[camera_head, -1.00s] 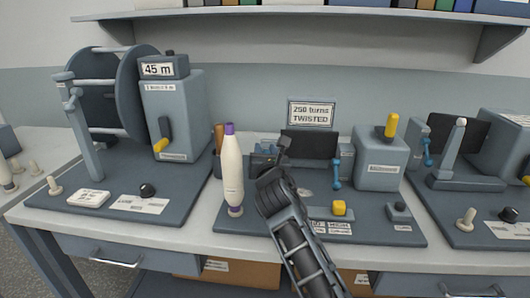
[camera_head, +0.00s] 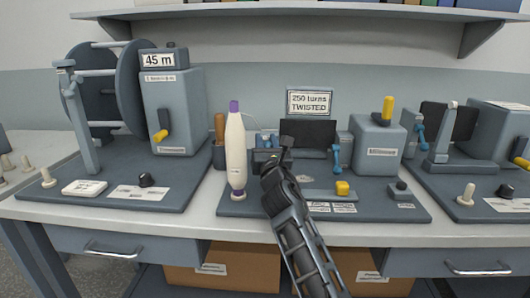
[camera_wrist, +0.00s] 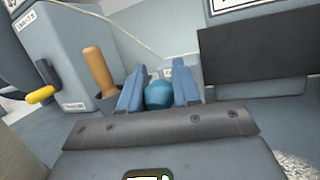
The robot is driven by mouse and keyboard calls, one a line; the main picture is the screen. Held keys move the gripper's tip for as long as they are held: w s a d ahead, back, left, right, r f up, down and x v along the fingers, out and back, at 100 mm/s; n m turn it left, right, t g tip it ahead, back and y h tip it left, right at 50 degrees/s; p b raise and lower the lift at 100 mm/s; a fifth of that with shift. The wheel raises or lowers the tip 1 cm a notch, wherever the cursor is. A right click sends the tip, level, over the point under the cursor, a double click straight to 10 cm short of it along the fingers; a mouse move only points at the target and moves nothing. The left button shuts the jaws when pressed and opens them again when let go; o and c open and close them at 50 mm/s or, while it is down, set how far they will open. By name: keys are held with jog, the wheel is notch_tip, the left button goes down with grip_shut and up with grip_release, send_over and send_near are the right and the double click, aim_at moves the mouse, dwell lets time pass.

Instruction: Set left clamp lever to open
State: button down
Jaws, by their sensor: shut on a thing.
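The left clamp (camera_head: 264,141) is at the back of the middle machine base, left of the dark screen, and is partly hidden by my gripper. My gripper (camera_head: 270,157) reaches it from the front. In the wrist view the two blue-grey fingers (camera_wrist: 158,84) are on either side of a round blue knob (camera_wrist: 158,96), which looks like the lever's end, and are shut on it. The rest of this lever is hidden. The right clamp's blue lever (camera_head: 337,158) hangs down, right of the screen.
A white purple-tipped spindle (camera_head: 236,155) stands close left of my arm. A wooden handle (camera_head: 219,127) stands in a dark cup behind it. The dark screen (camera_head: 308,133), yellow button (camera_head: 342,188) and grey box (camera_head: 376,150) are to the right.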

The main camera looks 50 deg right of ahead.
jog(key=shift+f, duration=0.1)
dwell(0.3)
jog(key=c, duration=0.8)
grip_release()
jog(key=shift+b+v, duration=0.45)
jog(key=shift+v, duration=3.55)
